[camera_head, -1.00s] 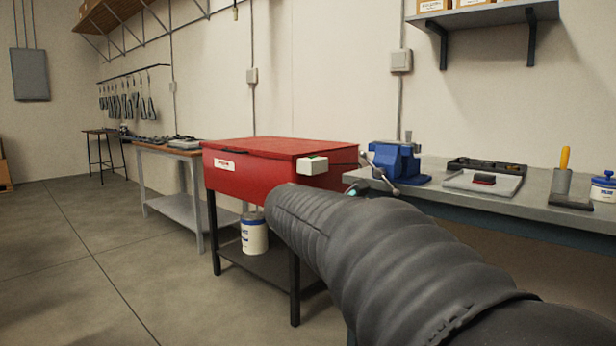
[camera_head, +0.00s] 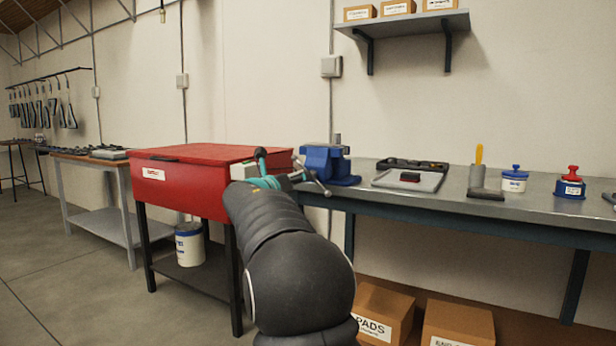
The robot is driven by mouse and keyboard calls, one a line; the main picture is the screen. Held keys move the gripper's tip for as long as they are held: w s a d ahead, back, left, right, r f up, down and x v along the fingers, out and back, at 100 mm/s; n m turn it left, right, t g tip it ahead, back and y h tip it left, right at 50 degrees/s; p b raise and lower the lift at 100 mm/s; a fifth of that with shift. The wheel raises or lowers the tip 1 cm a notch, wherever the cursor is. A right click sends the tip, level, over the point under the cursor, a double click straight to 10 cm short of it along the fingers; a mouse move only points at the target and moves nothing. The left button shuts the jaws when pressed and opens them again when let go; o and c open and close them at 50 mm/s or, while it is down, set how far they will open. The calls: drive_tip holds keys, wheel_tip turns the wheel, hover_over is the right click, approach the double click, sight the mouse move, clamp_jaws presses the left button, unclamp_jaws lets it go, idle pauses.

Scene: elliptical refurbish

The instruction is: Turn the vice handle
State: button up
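A blue vice (camera_head: 327,163) stands at the left end of the grey metal workbench (camera_head: 430,204). Its vice handle (camera_head: 319,181), a thin metal bar, slants across the front of the vice. My arm, in a dark ribbed sleeve, reaches up from the bottom centre. The arm's end, with a teal band, lies just left of the vice handle. My gripper (camera_head: 287,176) is small and partly hidden by the arm. I cannot tell whether its fingers touch the handle or how far apart they are.
A red cabinet (camera_head: 190,185) on black legs stands close left of the vice. On the bench to the right are a grey tray (camera_head: 408,181), a yellow-handled tool (camera_head: 478,155) and lidded containers (camera_head: 514,179). Cardboard boxes (camera_head: 383,312) sit below the bench. Open floor lies at left.

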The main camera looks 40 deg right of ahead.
drive_tip(key=x, duration=0.7)
drive_tip(key=shift+p, duration=0.3)
clamp_jaws()
